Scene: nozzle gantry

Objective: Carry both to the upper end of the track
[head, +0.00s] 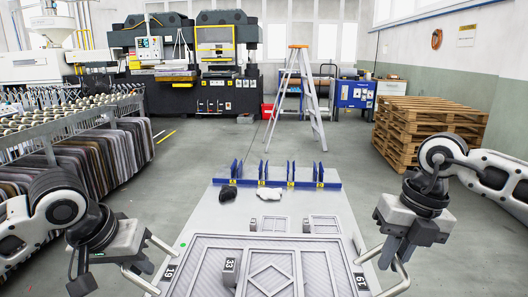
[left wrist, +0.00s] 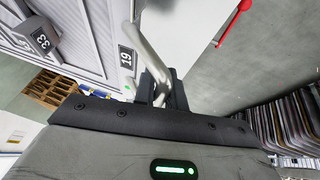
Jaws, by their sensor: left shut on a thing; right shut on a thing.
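A pale panel plate with raised door-like patterns (head: 200,262) lies ahead of me on a light bed. It has a metal loop handle at each side. The left handle (head: 139,280) is beside the label 19, and it also shows in the left wrist view (left wrist: 150,62).
A grey block marked 33 (head: 230,270) stands on the plate. Beyond it lie a black lump (head: 234,198) and a white lump (head: 270,193), before a blue rail with upright fins (head: 313,184). A stepladder (head: 300,95) and pallets (head: 428,128) stand farther off. A rack (head: 70,125) is left.

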